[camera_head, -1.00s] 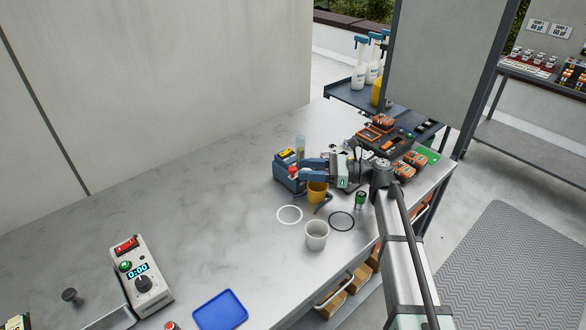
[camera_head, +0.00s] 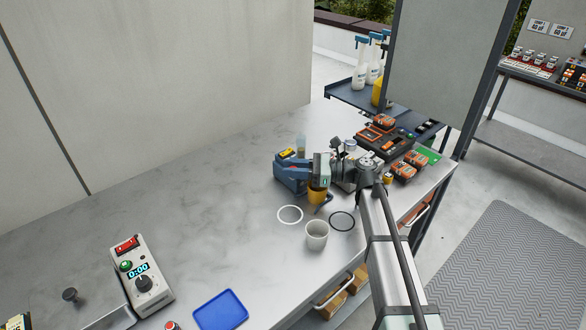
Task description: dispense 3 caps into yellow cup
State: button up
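The blue dispenser (camera_head: 288,178) stands at the back of the bench with a yellow patch on top and a clear tube behind it. The yellow cup (camera_head: 317,196) stands just right of its front, partly covered by my gripper. My gripper (camera_head: 307,171) is at the dispenser's right side, above and behind the cup's rim. Its fingertips are small and partly hidden, so I cannot tell how far apart they are. No loose caps can be made out, and the inside of the yellow cup is hidden.
A white cup (camera_head: 317,236) stands in front, between a white ring (camera_head: 290,215) and a black ring (camera_head: 342,221) on the bench. A blue tray (camera_head: 220,310) and a timer box (camera_head: 143,279) are at front left. Orange-and-black items (camera_head: 378,136) crowd the back right.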

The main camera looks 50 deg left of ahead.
grip_shut()
jog(key=shift+r, duration=0.1)
jog(key=d, duration=0.6)
jog(key=shift+d, duration=0.25)
jog(key=shift+o, duration=2.1)
grip_release()
jog(key=shift+w, duration=0.1)
jog(key=v, duration=1.3)
jog(key=shift+w+d, duration=0.2)
jog(key=shift+d, duration=0.15)
jog(key=shift+a, duration=0.1)
